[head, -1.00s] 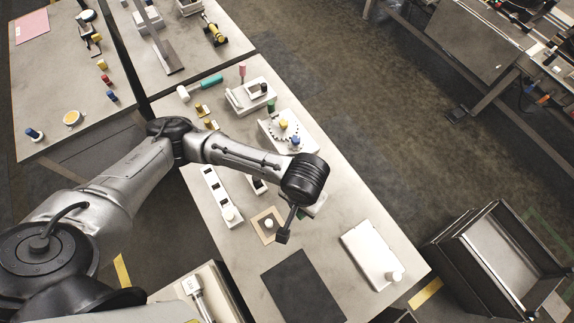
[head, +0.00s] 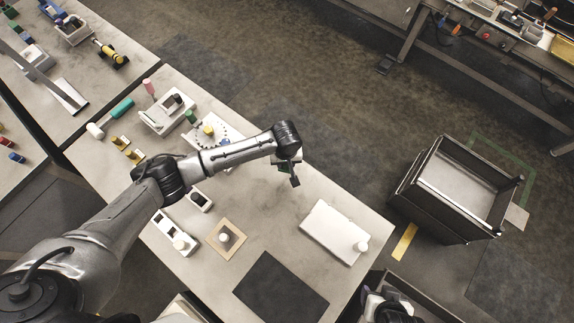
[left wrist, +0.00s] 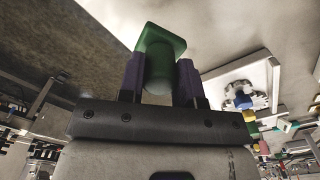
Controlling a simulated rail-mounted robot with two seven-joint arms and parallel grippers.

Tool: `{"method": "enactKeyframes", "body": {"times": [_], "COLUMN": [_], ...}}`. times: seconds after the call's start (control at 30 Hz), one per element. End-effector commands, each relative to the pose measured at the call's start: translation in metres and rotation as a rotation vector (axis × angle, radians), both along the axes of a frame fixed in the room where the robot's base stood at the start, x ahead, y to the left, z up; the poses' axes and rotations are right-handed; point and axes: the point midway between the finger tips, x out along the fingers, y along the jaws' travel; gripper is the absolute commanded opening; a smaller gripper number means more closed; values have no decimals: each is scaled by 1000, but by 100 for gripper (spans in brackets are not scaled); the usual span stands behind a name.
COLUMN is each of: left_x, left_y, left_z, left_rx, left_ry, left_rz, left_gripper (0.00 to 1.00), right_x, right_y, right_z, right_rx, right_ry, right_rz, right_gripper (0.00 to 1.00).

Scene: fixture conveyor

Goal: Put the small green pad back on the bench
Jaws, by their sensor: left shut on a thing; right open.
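The small green pad (left wrist: 160,52) has a square plate on a rounded green body. It is between the two purple fingers of my left gripper (left wrist: 160,78), which is shut on it. In the head view my left gripper (head: 293,178) is over the right part of the bench (head: 315,180), beside the round toothed fixture. A bit of the green pad (head: 283,167) shows there, mostly hidden by the gripper and arm. My right gripper (head: 386,306) is at the bottom edge, just off the bench's near corner. It is open, its fingertips hard to make out.
The bench holds a toothed disc fixture (head: 229,132), a white box with a knob (head: 327,230), a dark mat (head: 275,290) and a tan square with a white knob (head: 218,249). A black bin (head: 408,185) stands on the floor at right. Bare bench lies around the white box.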

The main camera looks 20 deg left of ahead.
Motion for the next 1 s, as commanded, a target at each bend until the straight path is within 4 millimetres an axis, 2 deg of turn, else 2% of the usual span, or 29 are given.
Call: {"method": "enactKeyframes", "body": {"times": [0.4, 0.63, 0.7, 1.0], "left_x": [2, 1, 1, 1], "left_y": [-2, -3, -3, -3], "left_z": [1, 5, -9, -41], "left_rx": [0, 0, 0, 0], "left_ry": [0, 1, 2, 2], "left_rz": [-8, -7, -7, -7], "left_gripper": [10, 10, 10, 10], "right_x": [-1, -1, -1, -1], "right_y": [1, 1, 1, 1], "right_z": [1, 15, 7, -8], "right_rx": [4, 4, 4, 2], "right_ry": [2, 2, -1, 2], "right_rz": [-2, -2, -2, -1], "right_gripper": [64, 64, 64, 64]}}
